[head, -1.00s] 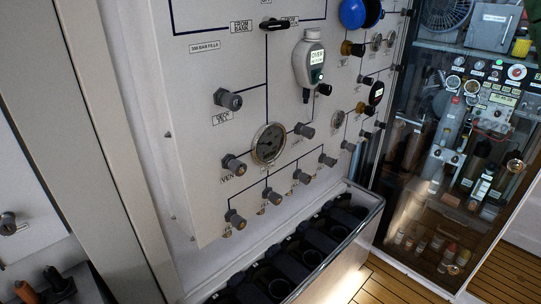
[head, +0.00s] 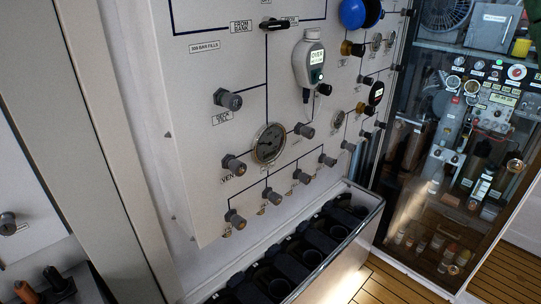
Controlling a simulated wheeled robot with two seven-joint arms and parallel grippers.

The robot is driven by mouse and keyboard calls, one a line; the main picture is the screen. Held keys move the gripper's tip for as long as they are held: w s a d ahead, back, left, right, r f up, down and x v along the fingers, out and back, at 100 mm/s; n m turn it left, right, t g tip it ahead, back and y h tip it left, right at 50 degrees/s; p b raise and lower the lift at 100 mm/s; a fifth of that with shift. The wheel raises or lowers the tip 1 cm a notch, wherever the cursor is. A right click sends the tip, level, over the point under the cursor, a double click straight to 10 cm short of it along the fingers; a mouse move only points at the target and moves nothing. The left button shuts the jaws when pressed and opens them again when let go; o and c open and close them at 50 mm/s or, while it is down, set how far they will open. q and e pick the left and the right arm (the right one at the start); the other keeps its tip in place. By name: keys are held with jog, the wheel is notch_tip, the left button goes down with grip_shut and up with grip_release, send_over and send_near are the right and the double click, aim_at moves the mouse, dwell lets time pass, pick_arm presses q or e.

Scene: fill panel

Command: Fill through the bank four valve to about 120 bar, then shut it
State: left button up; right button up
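A light grey fill panel (head: 204,148) fills the middle of the head view. A round dark-faced gauge (head: 268,143) sits on its lines; its needle value is too small to read. Below it a slanting row of grey valve knobs runs from the lower left knob (head: 235,219) through (head: 272,196) and (head: 301,176) to the upper right knob (head: 327,160). Their small labels are unreadable, so I cannot tell which is bank four. A vent knob (head: 233,165) is left of the gauge. Neither gripper is in view.
A grey device (head: 308,62) on the panel shows "OVER" on its screen. A black lever (head: 274,24) sits by the "FROM BANK" label. A trough with dark round slots (head: 368,212) stands below the panel. A glass-fronted cabinet (head: 433,205) is at right.

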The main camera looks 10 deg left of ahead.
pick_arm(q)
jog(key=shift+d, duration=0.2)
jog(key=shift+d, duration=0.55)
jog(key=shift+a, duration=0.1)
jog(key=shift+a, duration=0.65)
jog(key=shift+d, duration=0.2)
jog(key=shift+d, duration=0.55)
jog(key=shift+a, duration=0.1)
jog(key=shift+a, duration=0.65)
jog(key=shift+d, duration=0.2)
